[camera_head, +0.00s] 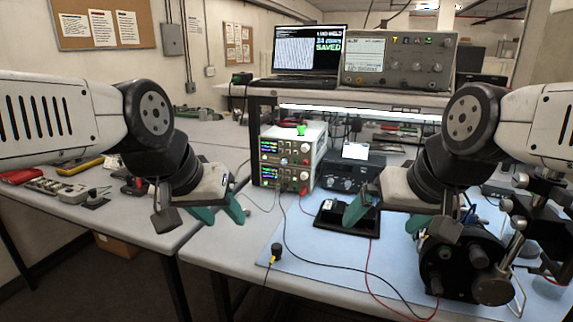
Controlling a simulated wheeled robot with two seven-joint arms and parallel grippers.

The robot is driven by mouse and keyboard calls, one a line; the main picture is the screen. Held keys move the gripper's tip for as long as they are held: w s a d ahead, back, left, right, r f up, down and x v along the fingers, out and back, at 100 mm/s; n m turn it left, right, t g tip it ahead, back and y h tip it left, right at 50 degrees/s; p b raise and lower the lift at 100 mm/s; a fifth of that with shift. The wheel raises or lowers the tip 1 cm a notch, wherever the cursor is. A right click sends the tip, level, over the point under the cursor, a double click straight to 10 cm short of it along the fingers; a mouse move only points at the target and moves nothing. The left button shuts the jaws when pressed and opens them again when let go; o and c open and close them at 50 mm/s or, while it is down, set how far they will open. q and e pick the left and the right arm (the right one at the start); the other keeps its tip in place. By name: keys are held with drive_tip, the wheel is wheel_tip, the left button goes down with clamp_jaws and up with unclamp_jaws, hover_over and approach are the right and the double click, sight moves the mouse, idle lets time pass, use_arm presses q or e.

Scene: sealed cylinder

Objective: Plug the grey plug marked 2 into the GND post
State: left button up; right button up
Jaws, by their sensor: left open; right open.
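A small dark grey plug (277,250) with a yellow collar stands at the left of the blue mat, a cable running from it. I cannot read a number on it. A black sealed cylinder (447,262) with round posts on its face sits in a metal clamp at the right. No GND label is legible, so I cannot tell which post it is. My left gripper (220,212), with green fingertips, is open and empty over the table, up and left of the plug. My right gripper (386,216) is open and empty above the mat, left of and partly over the cylinder.
A power supply (292,157) with coloured displays stands behind the mat, beside a dark instrument (352,172). A black tray (347,218) lies between my grippers. Loose red and black cables cross the blue mat (335,265). A shelf above holds a laptop (307,52) and an oscilloscope (398,62).

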use_arm(q)
drive_tip(key=w+f+m+t, duration=0.1)
drive_tip(key=w+t, duration=0.4)
drive_tip(key=w, duration=2.3)
drive_tip(key=w+d+f+m+t+h, duration=0.1)
drive_tip(key=w+f, duration=0.2)
drive_tip(key=w, duration=0.2)
drive_tip(key=w+d+f+t, duration=0.1)
drive_tip(key=w+f+t, duration=0.1)
drive_tip(key=w, duration=0.4)
drive_tip(key=t+h, duration=0.2)
drive_tip(key=t, duration=0.1)
approach(281, 165)
drive_tip(key=w, duration=0.2)
drive_tip(key=shift+d+f+m, duration=0.1)
drive_tip(key=shift+d+m, duration=0.2)
drive_tip(key=shift+d, duration=0.05)
drive_tip(key=shift+x, duration=4.45)
